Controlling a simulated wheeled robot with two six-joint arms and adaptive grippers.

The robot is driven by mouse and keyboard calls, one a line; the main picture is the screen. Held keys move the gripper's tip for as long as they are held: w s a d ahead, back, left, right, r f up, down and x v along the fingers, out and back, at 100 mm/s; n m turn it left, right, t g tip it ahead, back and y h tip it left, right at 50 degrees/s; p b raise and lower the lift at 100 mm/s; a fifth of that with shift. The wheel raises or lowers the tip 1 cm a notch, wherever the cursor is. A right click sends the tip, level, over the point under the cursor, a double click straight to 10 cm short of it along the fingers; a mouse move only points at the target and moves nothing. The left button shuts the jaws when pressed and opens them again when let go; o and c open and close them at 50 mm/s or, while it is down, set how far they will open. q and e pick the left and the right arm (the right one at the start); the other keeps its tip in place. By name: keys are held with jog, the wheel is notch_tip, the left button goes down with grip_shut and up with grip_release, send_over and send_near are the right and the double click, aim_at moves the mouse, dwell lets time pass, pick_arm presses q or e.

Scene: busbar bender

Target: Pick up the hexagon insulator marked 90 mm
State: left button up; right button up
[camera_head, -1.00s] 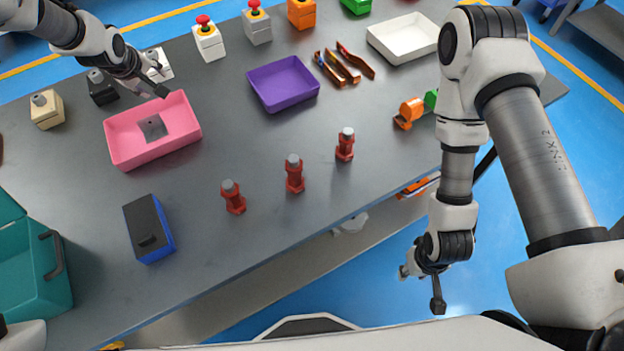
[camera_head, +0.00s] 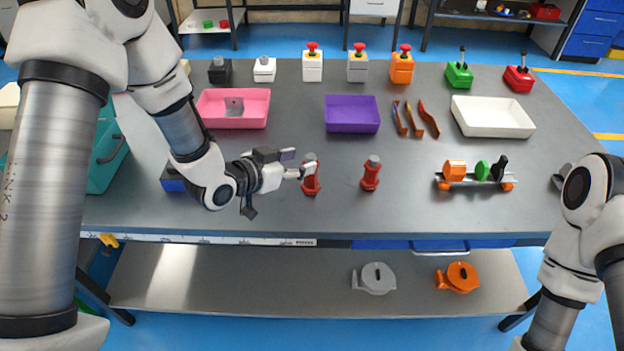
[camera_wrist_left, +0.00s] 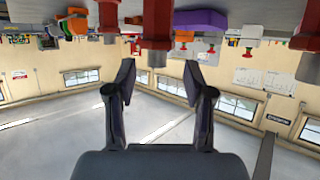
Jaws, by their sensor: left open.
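Two red insulators with grey tops show in the head view, one (camera_head: 311,182) just at my left gripper's fingertips and one (camera_head: 370,175) to its right. I cannot read any size marking on them. My left gripper (camera_head: 298,164) is open and points right at the nearer insulator; one fingertip overlaps it in the picture, and contact is unclear. The left wrist view is upside down and shows the open fingers (camera_wrist_left: 160,70) with nothing clamped and a red insulator (camera_wrist_left: 155,25) ahead between them. Other red insulators show there at the sides.
Behind stand a pink tray (camera_head: 233,120), a purple tray (camera_head: 352,127), a white tray (camera_head: 493,132) and several button boxes. A rail with orange and green parts (camera_head: 476,178) lies right. A blue box (camera_head: 172,180) is partly hidden by my left arm. The front right tabletop is clear.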

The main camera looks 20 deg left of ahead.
aim_at(309, 158)
pick_arm(q)
jog(key=w+d, duration=0.1)
jog(key=w+d+p, duration=0.1)
jog(key=w, duration=0.1)
jog(key=shift+d+f, duration=0.25)
jog(key=shift+f, duration=0.15)
jog(key=shift+w+a+f, duration=0.2)
jog(key=shift+w+a, duration=0.05)
jog(key=shift+w, duration=0.1)
jog(key=shift+s+d+r, duration=0.1)
jog(key=shift+s, duration=0.05)
grip_shut()
